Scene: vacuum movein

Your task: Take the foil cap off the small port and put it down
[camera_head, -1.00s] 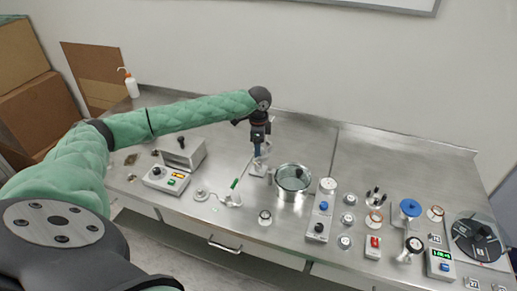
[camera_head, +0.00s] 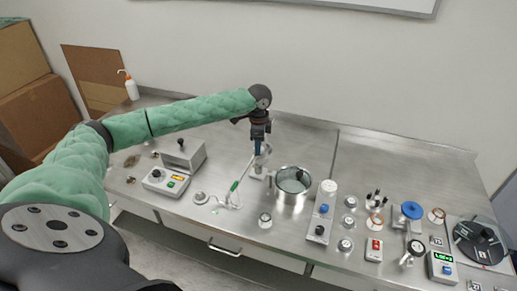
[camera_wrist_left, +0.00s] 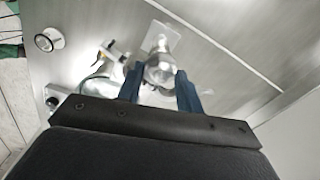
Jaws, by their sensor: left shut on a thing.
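My left gripper (camera_head: 259,152) points down over the bench, left of the glass-lidded steel pot (camera_head: 293,198). In the left wrist view its two blue fingers (camera_wrist_left: 160,88) are shut on a shiny silver, rounded piece that looks like the foil cap (camera_wrist_left: 160,70). A pale square base plate (camera_wrist_left: 166,38) shows beyond the cap. The small port is not clear: the fingers and cap cover that spot, so I cannot tell whether cap and port still touch. My right gripper is not in view.
A green-handled tool (camera_head: 234,186) and a white tube lie just left of the gripper. A grey control box (camera_head: 166,181) stands further left. A valve block (camera_head: 322,222), gauges and a lit display (camera_head: 442,265) crowd the right. The back of the bench is mostly clear.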

